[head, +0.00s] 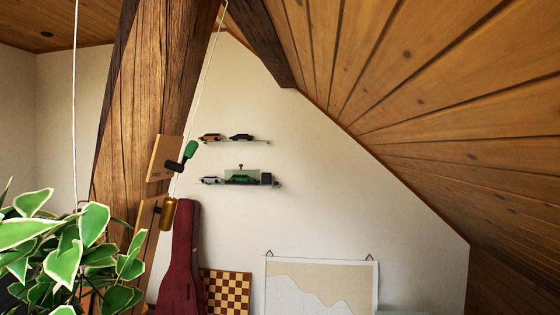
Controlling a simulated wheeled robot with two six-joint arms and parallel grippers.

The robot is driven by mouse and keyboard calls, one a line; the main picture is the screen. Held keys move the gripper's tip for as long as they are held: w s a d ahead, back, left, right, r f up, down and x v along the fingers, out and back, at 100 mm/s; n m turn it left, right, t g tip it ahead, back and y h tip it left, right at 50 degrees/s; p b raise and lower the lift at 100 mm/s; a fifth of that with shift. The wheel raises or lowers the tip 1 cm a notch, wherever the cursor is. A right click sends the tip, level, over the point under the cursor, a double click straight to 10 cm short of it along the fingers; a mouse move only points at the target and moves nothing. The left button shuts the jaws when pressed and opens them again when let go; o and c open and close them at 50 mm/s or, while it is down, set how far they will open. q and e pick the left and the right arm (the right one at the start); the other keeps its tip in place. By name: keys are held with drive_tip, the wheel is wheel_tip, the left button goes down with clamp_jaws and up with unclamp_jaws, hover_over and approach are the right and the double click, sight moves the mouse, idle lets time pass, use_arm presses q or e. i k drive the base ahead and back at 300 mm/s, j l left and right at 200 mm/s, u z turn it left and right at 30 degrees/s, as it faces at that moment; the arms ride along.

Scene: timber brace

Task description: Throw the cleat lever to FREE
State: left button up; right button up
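A lever with a green grip (190,150) and a dark stem sticks out to the right from a light wooden board (160,158) on the timber post (150,90). The grip points up and right. Small marks on the board are too small to read. A white cord (207,70) runs from the top down past the lever. Below it, a brass-coloured cylinder (167,214) sits beside a second wooden piece (144,222); whether the cord joins it I cannot tell. Neither of my grippers is in view.
A leafy plant (90,225) fills the lower left and hides the post's foot. Another white cord (75,120) hangs at the left. A red instrument case (180,260), a chessboard (226,290) and a framed chart (320,285) stand near the wall. Shelves hold model cars (242,137).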

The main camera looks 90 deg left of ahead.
sight(191, 146)
drive_tip(key=u, duration=3.3)
